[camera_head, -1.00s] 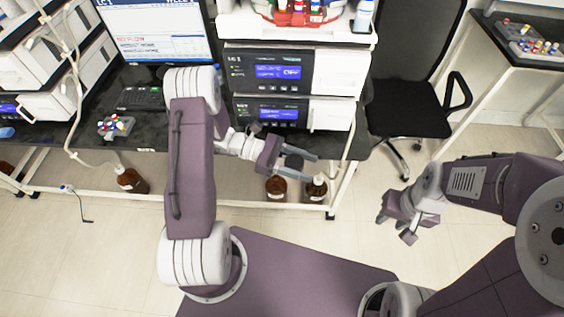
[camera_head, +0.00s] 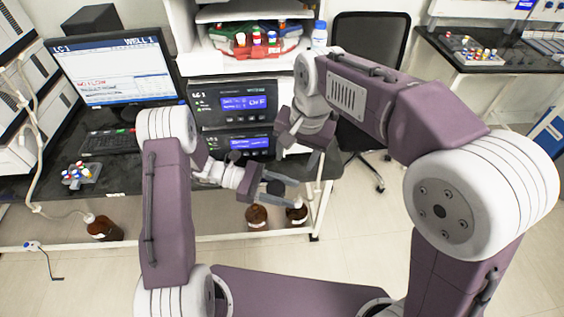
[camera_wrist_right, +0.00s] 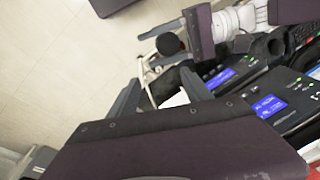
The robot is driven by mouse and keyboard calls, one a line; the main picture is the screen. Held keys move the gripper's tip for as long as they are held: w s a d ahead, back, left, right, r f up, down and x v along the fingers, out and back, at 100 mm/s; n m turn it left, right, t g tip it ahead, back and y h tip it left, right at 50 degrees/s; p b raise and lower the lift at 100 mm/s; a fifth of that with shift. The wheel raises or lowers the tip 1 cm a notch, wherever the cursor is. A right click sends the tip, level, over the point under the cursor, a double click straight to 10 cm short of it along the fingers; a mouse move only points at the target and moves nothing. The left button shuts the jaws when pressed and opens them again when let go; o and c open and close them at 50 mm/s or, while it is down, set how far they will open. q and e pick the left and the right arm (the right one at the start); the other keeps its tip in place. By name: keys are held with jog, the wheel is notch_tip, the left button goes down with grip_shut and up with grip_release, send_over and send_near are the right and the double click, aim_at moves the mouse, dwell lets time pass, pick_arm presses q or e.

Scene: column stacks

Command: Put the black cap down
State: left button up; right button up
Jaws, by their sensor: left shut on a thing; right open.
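The small dark black cap (camera_head: 275,187) is between the fingers of my left gripper (camera_head: 288,192), which is shut on it. They are in front of the bench's front edge, above the brown bottles. In the right wrist view the cap shows as a dark round disc (camera_wrist_right: 168,44) at the left gripper's fingers (camera_wrist_right: 160,46). My right gripper (camera_head: 301,150) is open and empty, above and to the right of the left gripper. Its two fingers also show in the right wrist view (camera_wrist_right: 160,92).
Brown bottles (camera_head: 257,216) (camera_head: 297,214) stand low under the bench edge, and another (camera_head: 103,229) is at left. The black benchtop (camera_head: 118,178) has bare room between the vial rack (camera_head: 80,174) and the instrument stack (camera_head: 235,104). A chair (camera_head: 372,65) stands behind the right arm.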

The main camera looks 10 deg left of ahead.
aim_at(277, 188)
pick_arm(q)
jog(key=shift+d, duration=0.1)
pick_arm(e)
jog(key=shift+n, duration=0.6)
jog(key=a+f, duration=0.1)
jog(key=f, duration=0.3)
jog(key=a+f, duration=0.2)
jog(key=f, duration=0.2)
jog(key=a+f, duration=0.1)
jog(key=f, duration=0.3)
jog(key=shift+s+a+f, duration=0.15)
jog(key=shift+s+f, duration=0.1)
jog(key=shift+s, duration=0.15)
jog(key=c, duration=1)
pick_arm(q)
jog(key=o, duration=1.4)
jog(key=shift+c, duration=0.2)
